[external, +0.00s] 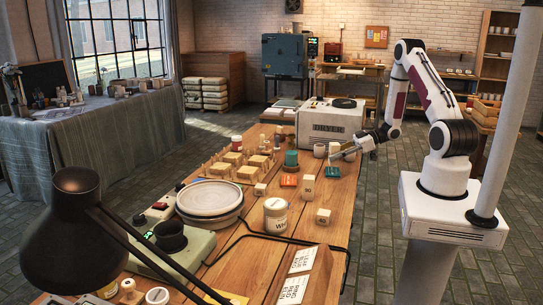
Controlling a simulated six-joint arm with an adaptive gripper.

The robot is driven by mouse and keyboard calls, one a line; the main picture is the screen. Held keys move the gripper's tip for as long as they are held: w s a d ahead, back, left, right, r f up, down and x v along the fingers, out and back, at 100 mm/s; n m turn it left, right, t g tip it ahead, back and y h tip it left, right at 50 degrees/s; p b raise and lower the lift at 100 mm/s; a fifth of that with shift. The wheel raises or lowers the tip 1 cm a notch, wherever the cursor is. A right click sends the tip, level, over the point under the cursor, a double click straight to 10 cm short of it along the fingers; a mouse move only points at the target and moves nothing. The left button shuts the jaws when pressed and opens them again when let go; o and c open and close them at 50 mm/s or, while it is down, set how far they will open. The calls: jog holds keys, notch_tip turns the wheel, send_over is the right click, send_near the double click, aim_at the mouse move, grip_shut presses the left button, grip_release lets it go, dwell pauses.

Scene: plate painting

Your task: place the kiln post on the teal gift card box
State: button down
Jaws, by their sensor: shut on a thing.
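My gripper (343,154) reaches in from the right over the far right part of the wooden table. It is shut on a small pale piece, which looks like the kiln post; at this size its outline blends with the fingers. A flat teal box (332,172), which looks like the teal gift card box, lies on the table just below and left of the gripper in the picture. The gripper appears to be above it and apart from it. A second, taller teal object (291,158) stands further left.
A white labelled jar (276,215), a wheel with a plate (209,200) and a white machine (330,122) also stand on the table. A black lamp (78,235) fills the front left.

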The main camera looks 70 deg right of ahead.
jog(key=shift+f, duration=1.45)
jog(key=shift+f, duration=0.1)
jog(key=c, duration=1.6)
grip_release()
jog(key=shift+v, duration=6.05)
jog(key=shift+w, duration=0.15)
